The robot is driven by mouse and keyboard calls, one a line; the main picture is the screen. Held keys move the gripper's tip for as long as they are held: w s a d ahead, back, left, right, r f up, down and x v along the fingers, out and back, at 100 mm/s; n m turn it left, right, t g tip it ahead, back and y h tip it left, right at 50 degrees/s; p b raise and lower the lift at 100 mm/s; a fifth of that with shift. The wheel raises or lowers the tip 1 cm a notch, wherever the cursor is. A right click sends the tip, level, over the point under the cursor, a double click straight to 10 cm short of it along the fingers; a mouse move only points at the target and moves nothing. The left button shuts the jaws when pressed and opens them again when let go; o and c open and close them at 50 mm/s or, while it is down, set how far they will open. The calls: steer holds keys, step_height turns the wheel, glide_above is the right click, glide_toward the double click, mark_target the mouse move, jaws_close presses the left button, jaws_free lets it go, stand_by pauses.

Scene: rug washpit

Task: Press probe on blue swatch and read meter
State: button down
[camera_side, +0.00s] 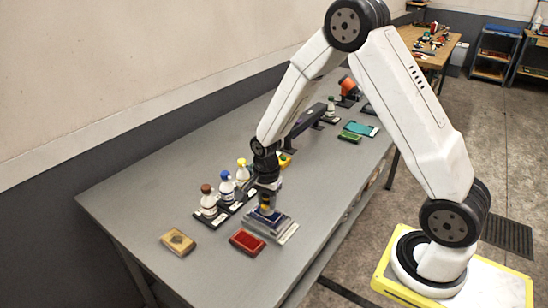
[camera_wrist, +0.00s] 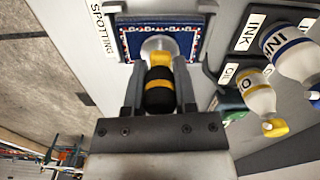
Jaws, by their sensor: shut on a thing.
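My gripper (camera_side: 266,188) is shut on the probe, a black cylinder with yellow bands (camera_wrist: 159,92) and a pale round tip. The probe points down over the blue swatch (camera_wrist: 190,46), a dark blue patterned piece with a light border. The swatch lies on a grey stepped board; the wrist view shows the word "SPOTTING" beside it. The pale tip overlaps the swatch's middle in the wrist view; whether it presses or just hovers is hard to tell. The side view shows the probe (camera_side: 266,208) low over the board. I cannot make out a meter or a reading.
Bottles with brown (camera_side: 208,202), blue (camera_side: 226,186) and yellow caps (camera_side: 242,172) stand in a dark rack left of my gripper. A red swatch (camera_side: 247,241) and a tan piece (camera_side: 178,241) lie in front. Green and teal pieces (camera_side: 361,128) lie farther back. The table's near left is clear.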

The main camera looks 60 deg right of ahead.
mark_target(264, 206)
steer(key=shift+f, duration=0.4)
stand_by(1.0)
steer(key=shift+r, duration=0.1)
steer(key=shift+r, duration=3.4)
steer(key=n, duration=0.2)
steer(key=a+n, duration=0.1)
steer(key=n, duration=0.1)
steer(key=shift+a+r, duration=0.15)
steer(key=shift+a, duration=0.05)
steer(key=shift+s+a+r+n, duration=0.15)
steer(key=shift+a+n, duration=0.45)
steer(key=shift+n, duration=1.5)
steer(key=shift+s+a+r+n, duration=0.1)
steer(key=shift+a+n, duration=0.45)
steer(key=shift+n, duration=1.55)
steer(key=shift+s+a+r+n, duration=0.15)
steer(key=shift+a+n, duration=0.45)
steer(key=shift+n, duration=1.5)
